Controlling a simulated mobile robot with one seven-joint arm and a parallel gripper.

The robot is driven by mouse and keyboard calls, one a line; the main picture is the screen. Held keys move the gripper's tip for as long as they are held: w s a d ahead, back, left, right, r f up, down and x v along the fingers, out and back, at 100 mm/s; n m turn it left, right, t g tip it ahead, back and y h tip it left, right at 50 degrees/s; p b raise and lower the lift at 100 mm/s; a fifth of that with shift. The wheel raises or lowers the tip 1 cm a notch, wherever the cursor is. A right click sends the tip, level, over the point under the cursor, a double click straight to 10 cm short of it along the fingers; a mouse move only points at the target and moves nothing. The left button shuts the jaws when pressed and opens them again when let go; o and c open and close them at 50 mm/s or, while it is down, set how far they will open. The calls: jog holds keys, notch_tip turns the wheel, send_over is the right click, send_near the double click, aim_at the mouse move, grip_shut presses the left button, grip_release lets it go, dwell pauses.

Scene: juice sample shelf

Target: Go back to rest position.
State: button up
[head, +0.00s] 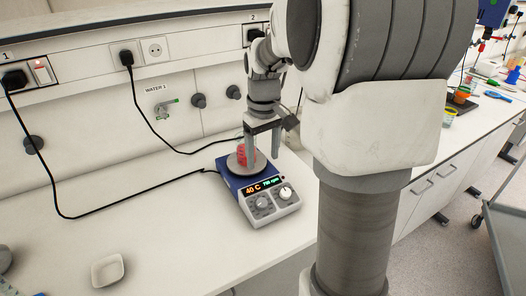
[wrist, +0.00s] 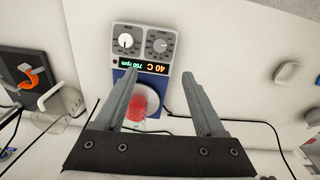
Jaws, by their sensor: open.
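My gripper (head: 262,156) points down over the hotplate stirrer in the head view. It is open, and its two fingers (wrist: 168,82) stand wide apart in the wrist view. The blue and grey hotplate stirrer (head: 262,205) sits on the bench with its display lit, reading 40 C and what looks like 760 rpm. A small vessel with red contents (head: 242,155) stands on its round plate, close beside the fingers. In the wrist view the red vessel (wrist: 138,106) shows partly behind the left finger. I cannot tell whether a finger touches it.
A white weighing dish (head: 107,270) lies on the bench at the front left. Black cables (head: 120,212) run from wall sockets across the bench and to the stirrer. A water tap (head: 165,107) projects from the back panel. The bench between dish and stirrer is clear.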

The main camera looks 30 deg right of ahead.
jog(key=shift+r, duration=0.3)
